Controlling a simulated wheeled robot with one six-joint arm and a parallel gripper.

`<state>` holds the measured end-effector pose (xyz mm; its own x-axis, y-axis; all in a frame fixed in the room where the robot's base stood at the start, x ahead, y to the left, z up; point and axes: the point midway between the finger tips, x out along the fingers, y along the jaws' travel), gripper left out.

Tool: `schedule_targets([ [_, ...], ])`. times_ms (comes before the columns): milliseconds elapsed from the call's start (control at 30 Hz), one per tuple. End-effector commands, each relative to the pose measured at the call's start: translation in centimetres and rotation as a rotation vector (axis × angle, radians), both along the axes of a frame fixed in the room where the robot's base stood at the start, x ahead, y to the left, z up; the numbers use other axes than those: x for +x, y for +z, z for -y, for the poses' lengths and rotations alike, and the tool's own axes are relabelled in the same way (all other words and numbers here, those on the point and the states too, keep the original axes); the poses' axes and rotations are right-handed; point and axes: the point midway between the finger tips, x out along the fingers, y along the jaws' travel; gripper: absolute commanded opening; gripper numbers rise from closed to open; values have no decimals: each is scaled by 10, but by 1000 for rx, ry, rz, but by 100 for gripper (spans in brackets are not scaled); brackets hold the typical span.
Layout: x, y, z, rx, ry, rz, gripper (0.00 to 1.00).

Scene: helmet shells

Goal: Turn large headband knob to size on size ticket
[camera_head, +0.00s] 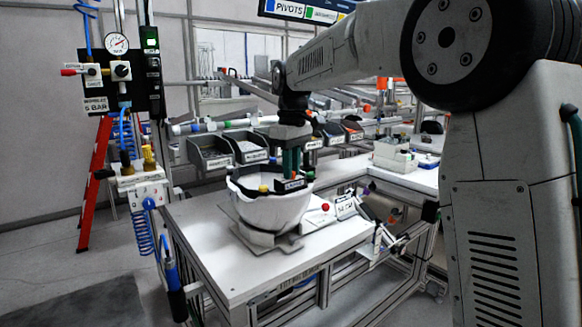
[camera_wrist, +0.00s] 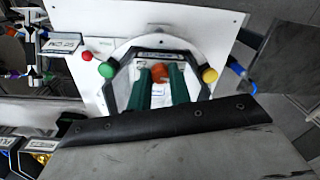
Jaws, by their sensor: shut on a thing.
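A white helmet shell (camera_head: 268,211) sits open side up on a fixture on the bench; it also shows in the wrist view (camera_wrist: 122,82). A dark headband frame (camera_wrist: 128,58) lies inside it. The orange headband knob (camera_wrist: 159,73) stands at the far side of the frame. My gripper (camera_head: 291,175) reaches down into the shell. In the wrist view its green fingers (camera_wrist: 161,82) are shut on the orange knob, one on each side. A green knob (camera_wrist: 106,70) and a yellow knob (camera_wrist: 210,75) flank it. The size ticket (camera_head: 345,207) stands right of the shell; its print is too small to read.
A red button (camera_head: 325,207) is beside the ticket. Grey bins (camera_head: 210,152) stand behind the bench. An air panel (camera_head: 122,72) with hoses is at the left. The front of the white bench top (camera_head: 215,262) is clear.

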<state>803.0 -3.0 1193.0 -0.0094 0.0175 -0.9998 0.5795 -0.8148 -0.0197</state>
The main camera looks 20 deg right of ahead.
Motion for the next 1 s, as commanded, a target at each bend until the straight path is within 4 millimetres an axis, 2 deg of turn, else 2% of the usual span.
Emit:
schedule_targets([
  [400, 0, 0, 0, 0, 168, 0, 0],
  [900, 0, 0, 0, 0, 186, -1, 0],
  [933, 0, 0, 0, 0, 186, -1, 22],
  [1000, 0, 0, 0, 0, 186, -1, 42],
])
